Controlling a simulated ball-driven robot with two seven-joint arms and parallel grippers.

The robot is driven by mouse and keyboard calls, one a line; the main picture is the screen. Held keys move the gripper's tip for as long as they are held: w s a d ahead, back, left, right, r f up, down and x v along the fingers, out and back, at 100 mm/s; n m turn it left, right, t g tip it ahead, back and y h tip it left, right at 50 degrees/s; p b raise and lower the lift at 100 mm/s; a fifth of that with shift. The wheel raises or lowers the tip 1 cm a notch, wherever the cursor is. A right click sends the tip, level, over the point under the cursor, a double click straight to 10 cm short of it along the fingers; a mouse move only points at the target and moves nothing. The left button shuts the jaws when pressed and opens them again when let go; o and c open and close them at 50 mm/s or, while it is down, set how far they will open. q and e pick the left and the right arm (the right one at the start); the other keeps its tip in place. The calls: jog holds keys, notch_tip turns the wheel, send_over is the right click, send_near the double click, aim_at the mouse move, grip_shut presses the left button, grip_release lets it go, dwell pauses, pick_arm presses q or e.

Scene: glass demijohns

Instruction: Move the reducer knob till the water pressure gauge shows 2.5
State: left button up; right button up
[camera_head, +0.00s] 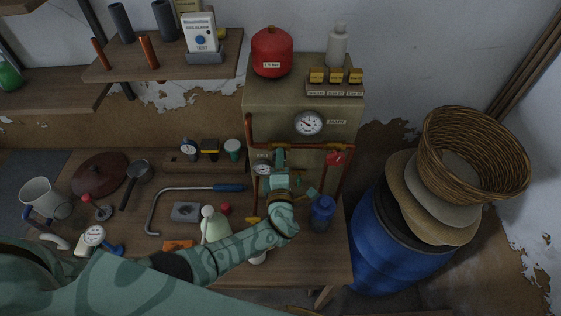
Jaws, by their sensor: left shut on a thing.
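My left gripper (280,156) reaches in among the copper pipes (300,146) at the front of the beige box (275,104). It is shut on the reducer knob, which the gripper itself hides. A small white dial gauge (262,169) sits just left of the gripper, partly covered by it; its needle is too small to read. A larger gauge (309,123) marked MAIN is on the box above. A red valve handle (336,158) is on the right of the pipework. My right gripper is out of view.
A blue jar (322,213) stands right of my forearm. A pale bottle (214,226), a bent pipe tool (190,196) and a grey block (185,212) lie on the bench to the left. A blue barrel (385,245) with baskets (473,160) stands at the right.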

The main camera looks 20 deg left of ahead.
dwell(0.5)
pick_arm(q)
jog(key=o, duration=1)
jog(key=b+v, duration=0.2)
jog(key=v, duration=1.4)
jog(key=shift+s+d, duration=0.1)
jog(key=shift+s, duration=0.05)
